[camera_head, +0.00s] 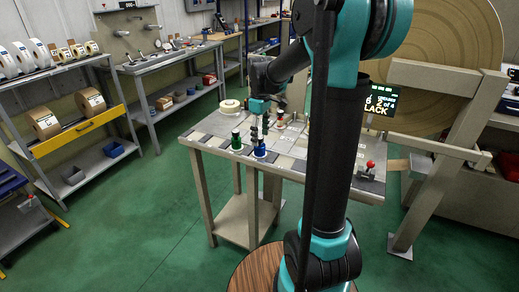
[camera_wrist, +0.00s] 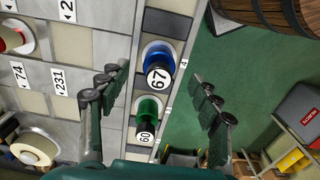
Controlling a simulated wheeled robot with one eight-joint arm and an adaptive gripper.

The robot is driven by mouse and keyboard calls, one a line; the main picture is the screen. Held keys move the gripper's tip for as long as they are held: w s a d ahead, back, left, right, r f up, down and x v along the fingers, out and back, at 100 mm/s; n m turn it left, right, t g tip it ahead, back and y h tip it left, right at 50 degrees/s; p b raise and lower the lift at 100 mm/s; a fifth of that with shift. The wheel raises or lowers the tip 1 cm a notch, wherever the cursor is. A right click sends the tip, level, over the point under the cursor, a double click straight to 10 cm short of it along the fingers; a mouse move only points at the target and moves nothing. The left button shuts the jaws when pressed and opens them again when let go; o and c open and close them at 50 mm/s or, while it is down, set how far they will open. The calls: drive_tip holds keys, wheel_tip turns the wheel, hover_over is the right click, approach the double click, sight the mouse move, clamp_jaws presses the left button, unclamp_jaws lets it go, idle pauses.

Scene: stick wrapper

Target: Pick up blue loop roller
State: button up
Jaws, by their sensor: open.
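The blue loop roller (camera_wrist: 158,54) stands near the table edge in the wrist view, with a black knob and a white disc marked 67. In the head view, the blue loop roller (camera_head: 260,152) sits at the table's near edge. My gripper (camera_wrist: 158,88) is open and empty, with its two fingers apart on the left and right of the picture. The blue roller shows between and slightly beyond the fingertips. In the head view, my gripper (camera_head: 262,124) is above the table, close over the blue roller; the exact gap is hard to tell.
A green roller (camera_wrist: 148,108) marked 60 stands beside the blue one, also between the fingers. The table (camera_head: 203,142) also holds a cream roll (camera_head: 229,107) and a red-topped item (camera_head: 370,165). Shelves with rolls (camera_head: 45,126) stand left. Green floor lies beyond the table edge.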

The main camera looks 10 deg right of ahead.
sight(260, 145)
drive_tip(key=shift+w+a+f, duration=0.1)
drive_tip(key=shift+f, duration=2.75)
drive_tip(key=shift+c, duration=0.4)
drive_tip(key=c, duration=1.2)
